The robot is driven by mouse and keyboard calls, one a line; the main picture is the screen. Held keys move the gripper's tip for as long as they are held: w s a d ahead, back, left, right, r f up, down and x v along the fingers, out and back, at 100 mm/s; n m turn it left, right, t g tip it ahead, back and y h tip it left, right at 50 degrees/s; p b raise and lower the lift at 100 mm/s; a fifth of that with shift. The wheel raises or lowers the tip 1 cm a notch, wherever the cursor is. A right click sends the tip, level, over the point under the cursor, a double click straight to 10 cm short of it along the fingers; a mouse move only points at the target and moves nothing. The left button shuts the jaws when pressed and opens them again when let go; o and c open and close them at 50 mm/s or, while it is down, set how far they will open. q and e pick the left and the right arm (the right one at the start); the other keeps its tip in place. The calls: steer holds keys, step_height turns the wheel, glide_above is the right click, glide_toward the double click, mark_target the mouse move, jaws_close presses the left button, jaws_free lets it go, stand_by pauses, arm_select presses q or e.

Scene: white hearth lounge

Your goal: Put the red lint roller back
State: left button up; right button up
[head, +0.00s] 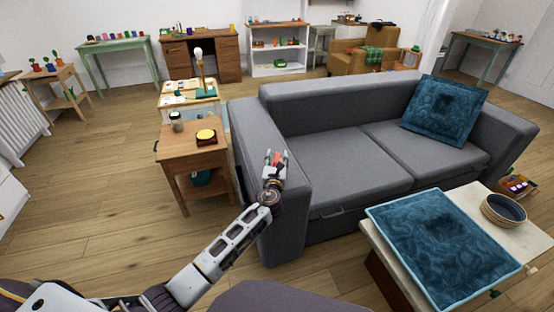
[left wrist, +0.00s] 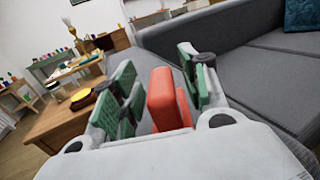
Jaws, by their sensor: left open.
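The red lint roller (head: 276,158) shows as a small red patch at the grey sofa's left armrest (head: 268,130). In the left wrist view the red lint roller (left wrist: 161,98) stands up as a red block between the green finger pads. My left gripper (head: 277,156) is open around it, with a gap to the left pads; the right pad is close to it. I cannot tell if that pad touches it. The lower part of the roller is hidden behind the gripper body. My right gripper is in neither view.
Left of the sofa is a wooden side table (head: 178,153) with a yellow-topped dark item (head: 206,136) and a jar (head: 177,121). A low table at right holds a blue cushion (head: 440,245) and stacked bowls (head: 503,210). The floor at left is clear.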

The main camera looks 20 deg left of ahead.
arm_select(q)
steer(key=shift+s+d, duration=0.15)
steer(key=shift+s, duration=0.45)
steer(key=p+v, duration=0.1)
steer(key=v, duration=0.8)
steer(key=shift+s+p, duration=0.25)
steer(key=shift+p, duration=0.1)
steer(key=shift+s, duration=0.45)
steer(key=shift+s+d, duration=0.1)
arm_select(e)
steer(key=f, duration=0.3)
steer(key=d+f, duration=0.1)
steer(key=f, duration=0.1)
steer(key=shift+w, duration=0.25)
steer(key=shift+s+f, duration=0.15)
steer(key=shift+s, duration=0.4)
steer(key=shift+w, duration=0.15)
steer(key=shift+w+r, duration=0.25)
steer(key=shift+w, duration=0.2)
